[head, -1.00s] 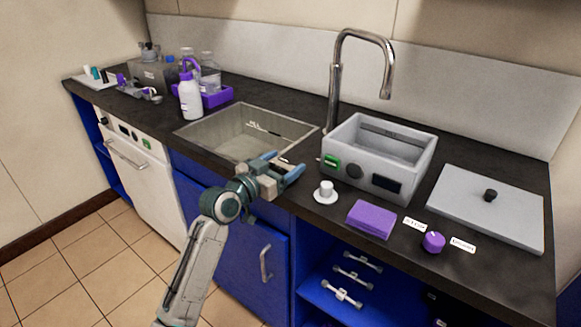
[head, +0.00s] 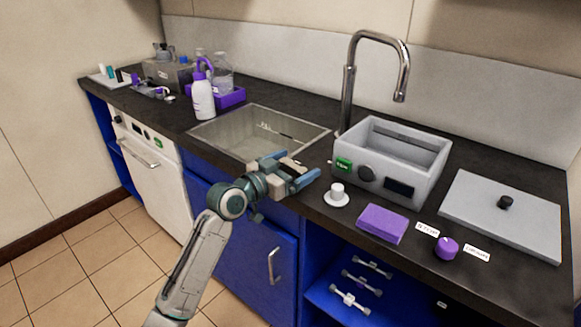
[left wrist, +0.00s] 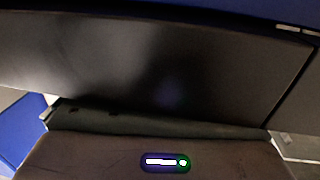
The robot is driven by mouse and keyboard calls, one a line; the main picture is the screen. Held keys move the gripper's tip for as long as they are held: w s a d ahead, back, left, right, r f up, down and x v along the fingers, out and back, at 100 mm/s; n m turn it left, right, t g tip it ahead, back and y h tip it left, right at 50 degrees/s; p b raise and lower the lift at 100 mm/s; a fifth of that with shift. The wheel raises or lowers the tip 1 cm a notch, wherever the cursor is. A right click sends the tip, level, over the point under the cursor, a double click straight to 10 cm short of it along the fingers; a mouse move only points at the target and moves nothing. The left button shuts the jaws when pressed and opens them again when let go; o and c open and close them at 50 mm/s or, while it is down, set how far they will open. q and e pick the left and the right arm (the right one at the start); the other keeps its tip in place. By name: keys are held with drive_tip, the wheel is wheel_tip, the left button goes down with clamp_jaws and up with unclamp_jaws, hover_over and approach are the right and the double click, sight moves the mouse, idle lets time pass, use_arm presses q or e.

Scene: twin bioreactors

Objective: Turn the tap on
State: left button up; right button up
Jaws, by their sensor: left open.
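A tall chrome tap (head: 348,95) with a curved spout stands behind the steel sink (head: 205,132) and the grey bath. A white knob (head: 337,190) on a round white base sits on the dark counter near its front edge; whether it works the tap cannot be told. My left gripper (head: 300,168) is open and empty over the front edge of the sink, to the left of the white knob and apart from it. The left wrist view shows mostly a dark blurred surface (left wrist: 150,70). My right gripper is in no view.
A grey bath (head: 388,160) with a dark dial stands right of the sink. A purple block (head: 381,223), a purple knob (head: 446,248) between labels and a grey lid (head: 510,215) lie further right. A white bottle (head: 203,98) stands beyond the sink.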

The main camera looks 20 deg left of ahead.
use_arm(q)
drive_tip(key=v, duration=1)
drive_tip(key=shift+s, duration=0.4)
drive_tip(key=shift+a, duration=0.15)
